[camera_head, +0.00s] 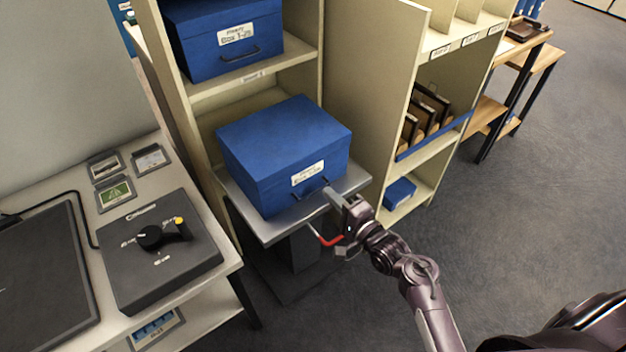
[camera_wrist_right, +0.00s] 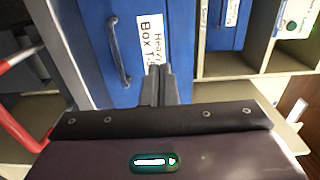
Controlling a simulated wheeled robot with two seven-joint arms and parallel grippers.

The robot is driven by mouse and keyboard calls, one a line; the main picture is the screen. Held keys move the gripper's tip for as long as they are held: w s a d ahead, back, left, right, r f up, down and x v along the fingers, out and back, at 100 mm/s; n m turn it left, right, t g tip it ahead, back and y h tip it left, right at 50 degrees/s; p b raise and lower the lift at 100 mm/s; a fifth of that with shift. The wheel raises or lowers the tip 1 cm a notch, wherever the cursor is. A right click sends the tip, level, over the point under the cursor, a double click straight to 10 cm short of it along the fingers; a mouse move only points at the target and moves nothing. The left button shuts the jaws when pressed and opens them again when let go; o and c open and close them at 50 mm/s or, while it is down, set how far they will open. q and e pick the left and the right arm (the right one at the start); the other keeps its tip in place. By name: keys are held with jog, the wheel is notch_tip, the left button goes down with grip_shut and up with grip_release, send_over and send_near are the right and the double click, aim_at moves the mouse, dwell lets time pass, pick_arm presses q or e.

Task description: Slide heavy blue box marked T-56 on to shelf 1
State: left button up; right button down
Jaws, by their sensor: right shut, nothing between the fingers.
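The heavy blue box (camera_head: 275,150) sits on a grey lift platform (camera_head: 345,184) in front of the shelf unit. Its front has a white label and a dark handle; in the right wrist view the label on the box (camera_wrist_right: 90,30) reads "Heavy Box T", the rest hidden by my fingers. My right gripper (camera_head: 332,193) is shut and empty, with its fingertips at the box front, at the right end of the handle. In the right wrist view, the fingertips (camera_wrist_right: 158,75) are close to the label, beside the handle; contact cannot be told. My left gripper is out of view.
Another blue box (camera_head: 215,45) stands on the shelf above. A red lever (camera_head: 327,240) is under the platform's front. A table with a black control box (camera_head: 160,255) is at left. A shelf unit with dark files (camera_head: 425,110) is at right. The floor is open at right.

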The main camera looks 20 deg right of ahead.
aim_at(307, 171)
jog(key=x, duration=0.6)
jog(key=shift+w, duration=0.15)
jog(key=shift+w+a+b, duration=0.2)
jog(key=shift+w+b, duration=0.1)
jog(key=shift+w, duration=0.2)
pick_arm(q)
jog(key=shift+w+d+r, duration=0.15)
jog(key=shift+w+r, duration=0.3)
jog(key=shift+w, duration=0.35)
